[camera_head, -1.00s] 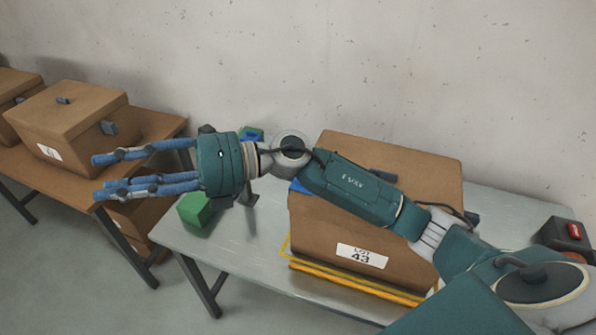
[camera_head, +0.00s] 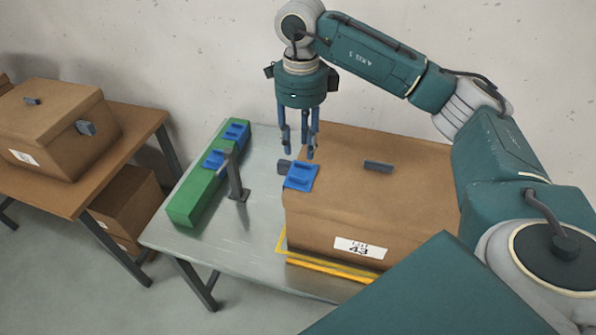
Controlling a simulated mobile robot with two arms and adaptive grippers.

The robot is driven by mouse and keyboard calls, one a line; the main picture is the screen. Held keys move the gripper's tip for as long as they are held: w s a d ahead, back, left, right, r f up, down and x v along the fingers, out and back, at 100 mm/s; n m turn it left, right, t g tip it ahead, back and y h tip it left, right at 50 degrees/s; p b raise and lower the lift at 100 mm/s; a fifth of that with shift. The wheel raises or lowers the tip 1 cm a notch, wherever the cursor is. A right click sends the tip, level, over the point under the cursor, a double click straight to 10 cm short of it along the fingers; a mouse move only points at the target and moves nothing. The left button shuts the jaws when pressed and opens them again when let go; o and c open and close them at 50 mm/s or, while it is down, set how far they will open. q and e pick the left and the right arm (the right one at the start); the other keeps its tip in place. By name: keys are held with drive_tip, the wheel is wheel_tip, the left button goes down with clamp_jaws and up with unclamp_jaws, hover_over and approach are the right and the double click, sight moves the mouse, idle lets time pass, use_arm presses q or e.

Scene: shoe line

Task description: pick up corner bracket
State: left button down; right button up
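A blue corner bracket (camera_head: 301,176) sits on the near left part of the lid of the cardboard box (camera_head: 395,210) labelled 43. Two similar blue brackets rest on the long green block (camera_head: 187,205), one near its middle (camera_head: 213,159) and one near its far end (camera_head: 237,131). My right gripper (camera_head: 299,152) points down with its fingers apart and nothing between them. It appears above and behind the bracket on the box; the exact height gap is hard to judge. My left gripper is out of view.
The box stands on a grey metal table (camera_head: 225,250) with yellow edging (camera_head: 325,277) at its front. A dark upright post (camera_head: 235,180) stands between block and box. Another box (camera_head: 60,130) sits on a brown table (camera_head: 150,125) at left.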

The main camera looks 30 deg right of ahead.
sight(301, 163)
drive_tip(key=shift+f, duration=0.4)
drive_tip(key=f+p, duration=0.2)
drive_tip(key=f, duration=0.1)
drive_tip(key=f+p, duration=0.1)
drive_tip(key=shift+w+d+f, duration=0.2)
drive_tip(key=shift+d+f, duration=0.1)
drive_tip(key=shift+f, duration=0.5)
drive_tip(key=shift+w, duration=0.1)
clamp_jaws()
